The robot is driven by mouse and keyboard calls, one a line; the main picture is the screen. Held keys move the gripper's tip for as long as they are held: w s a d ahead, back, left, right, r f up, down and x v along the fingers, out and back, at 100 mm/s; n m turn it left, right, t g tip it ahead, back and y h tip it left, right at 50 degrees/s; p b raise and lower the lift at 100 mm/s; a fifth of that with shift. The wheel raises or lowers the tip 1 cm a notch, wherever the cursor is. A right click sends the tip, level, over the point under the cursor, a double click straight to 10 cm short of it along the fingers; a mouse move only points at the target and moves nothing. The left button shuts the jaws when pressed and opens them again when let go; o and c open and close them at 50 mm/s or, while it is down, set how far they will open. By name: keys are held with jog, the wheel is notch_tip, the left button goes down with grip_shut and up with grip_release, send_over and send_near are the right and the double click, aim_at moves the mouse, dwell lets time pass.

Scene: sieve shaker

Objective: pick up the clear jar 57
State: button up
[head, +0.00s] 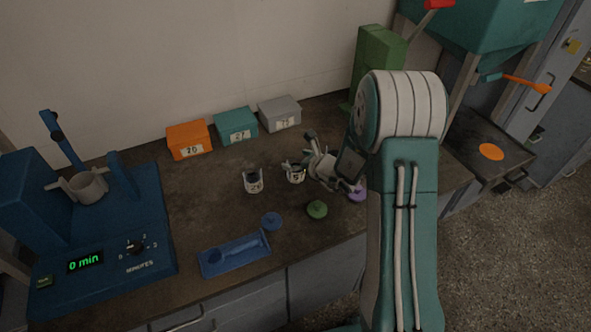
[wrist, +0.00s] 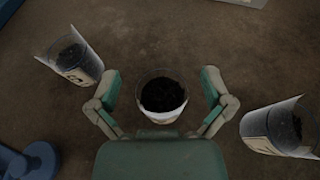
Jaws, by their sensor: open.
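In the wrist view a clear jar (wrist: 163,112) with dark contents and a pale label stands upright between the two fingers of my gripper (wrist: 162,86). The gripper is open, with a gap on each side of the jar. In the head view my gripper (head: 302,158) is low over the counter at the middle jar (head: 296,177); its label is too small to read surely. A second jar (head: 253,184) stands to the left and also shows in the wrist view (wrist: 78,66). A third jar (wrist: 280,129) is at the right in the wrist view.
Blue (head: 271,221), green (head: 317,210) and purple (head: 357,195) lids lie in front of the jars, near a blue tray (head: 225,262). Orange (head: 188,141), teal (head: 236,127) and grey (head: 280,114) boxes stand behind. A blue shaker (head: 105,250) is at left.

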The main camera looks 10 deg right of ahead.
jog(key=c, duration=1.2)
